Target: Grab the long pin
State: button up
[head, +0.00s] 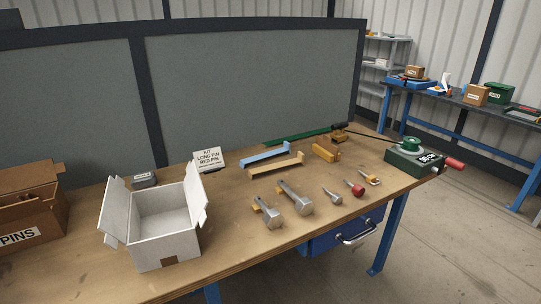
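Several steel pins lie on the workbench, right of the middle. The longest grey one (293,195), which appears to be the long pin, has its thick head towards the bench's front edge. A shorter grey pin (268,212) of similar shape lies to its left. A small grey pin (333,197) and a red-headed pin (355,188) lie to its right. A sign (209,159) at the back reads KIT, LONG PIN, RED PIN, with a smaller line I cannot read. My gripper is not in view.
An open, empty-looking white box (167,235) stands at the front left, beside a brown box (30,215) labelled PINS. Blue (265,154) and tan (277,166) bars lie behind the pins. A green device (415,160) sits at the right end. A panel closes the back.

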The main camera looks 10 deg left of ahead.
aim_at(304, 206)
jog(key=i+j+z, duration=0.15)
jog(key=i, duration=0.3)
jog(key=i+j+z, duration=0.1)
jog(key=i, duration=0.35)
jog(key=i+j+z, duration=0.15)
jog(key=i, duration=0.3)
